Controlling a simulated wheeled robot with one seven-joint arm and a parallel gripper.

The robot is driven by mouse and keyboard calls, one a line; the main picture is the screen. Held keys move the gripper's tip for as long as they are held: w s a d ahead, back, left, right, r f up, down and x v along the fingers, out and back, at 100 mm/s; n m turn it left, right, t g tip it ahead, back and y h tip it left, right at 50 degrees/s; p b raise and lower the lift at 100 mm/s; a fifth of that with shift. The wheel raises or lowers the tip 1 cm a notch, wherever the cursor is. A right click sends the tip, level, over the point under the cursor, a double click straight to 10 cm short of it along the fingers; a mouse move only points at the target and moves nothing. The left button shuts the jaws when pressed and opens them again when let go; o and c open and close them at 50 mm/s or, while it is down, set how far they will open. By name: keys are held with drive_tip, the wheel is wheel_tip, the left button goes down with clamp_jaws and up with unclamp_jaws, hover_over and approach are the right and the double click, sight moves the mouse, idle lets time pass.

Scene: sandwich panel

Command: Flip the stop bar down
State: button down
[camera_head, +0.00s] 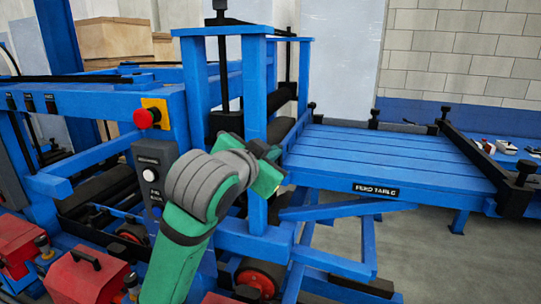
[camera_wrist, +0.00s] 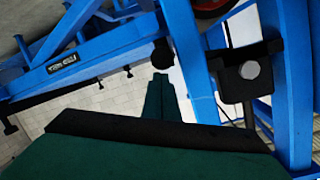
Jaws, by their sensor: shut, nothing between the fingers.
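A long black bar (camera_head: 480,150) with knobbed ends lies across the right end of the blue feed table (camera_head: 400,160). It may be the stop bar, but I cannot tell for certain. My gripper (camera_head: 268,170) is beside the blue upright at the table's left end, well away from that bar. In the wrist view my green fingers (camera_wrist: 160,90) are together and empty. A black bracket with a grey round face (camera_wrist: 249,70) shows to their right, apart from them. The feed table (camera_wrist: 100,50) appears at a slant at upper left there.
A blue post (camera_head: 254,120) stands right behind my gripper. A red emergency button (camera_head: 143,118) and a grey control box (camera_head: 154,168) are on the left. Red boxes (camera_head: 82,280) stand at lower left. The floor at lower right is clear.

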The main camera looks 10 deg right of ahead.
drive_tip(key=s+a+r, duration=0.3)
drive_tip(key=s+r, duration=0.2)
drive_tip(key=s, duration=0.4)
drive_tip(key=shift+s+a+r, duration=0.15)
drive_tip(key=shift+s+a, duration=0.1)
drive_tip(key=shift+s, duration=0.15)
